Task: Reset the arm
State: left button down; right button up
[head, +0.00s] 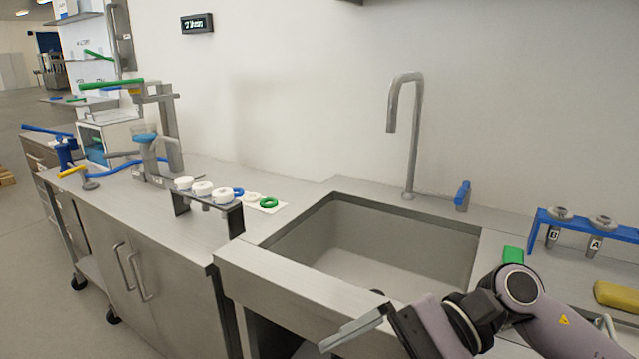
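My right arm (520,290) comes in from the lower right and bends over the front of the sink. Its gripper (352,328) points left, with grey metal finger parts in front of the sink's front edge. The gap between the fingers cannot be made out, and no held object shows. My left arm and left gripper are not in view.
A steel sink (335,205) with a tall faucet (413,130) is set into the counter. Left of it stand a rack with white-capped pieces (203,189), a green ring (268,203) and a dispenser (148,150). At right are a blue rack (620,232) and a yellow sponge (617,296).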

jog(key=w+a+r+m+t+y, duration=0.25)
jog(key=m+t+y, duration=0.55)
jog(key=m, duration=0.9)
jog(key=w+d+f+m+t+h+p, duration=0.1)
jog(key=w+d+f+m+t+h, duration=0.25)
jog(key=m+t, duration=0.6)
jog(key=w+d+f+m+t+h+p, duration=0.1)
jog(key=w+d+f+m+t+h, duration=0.3)
jog(key=m, duration=1.1)
jog(key=s+d+f+m+g+h, duration=0.2)
jog(key=s+d+f+m+h, duration=0.1)
jog(key=f+m, duration=0.4)
jog(key=s+d+f+m+g+h, duration=0.2)
jog(key=s+d+f+m+h, duration=0.2)
jog(key=s+f+m, duration=0.3)
jog(key=s+d+f+m+g+h, duration=0.2)
jog(key=s+f+m+h, duration=0.3)
jog(key=f, duration=0.6)
jog(key=shift+s+d+f+m, duration=0.15)
jog(key=shift+d+f+m, duration=0.15)
jog(key=shift+d+m, duration=0.65)
jog(key=shift+a, duration=0.25)
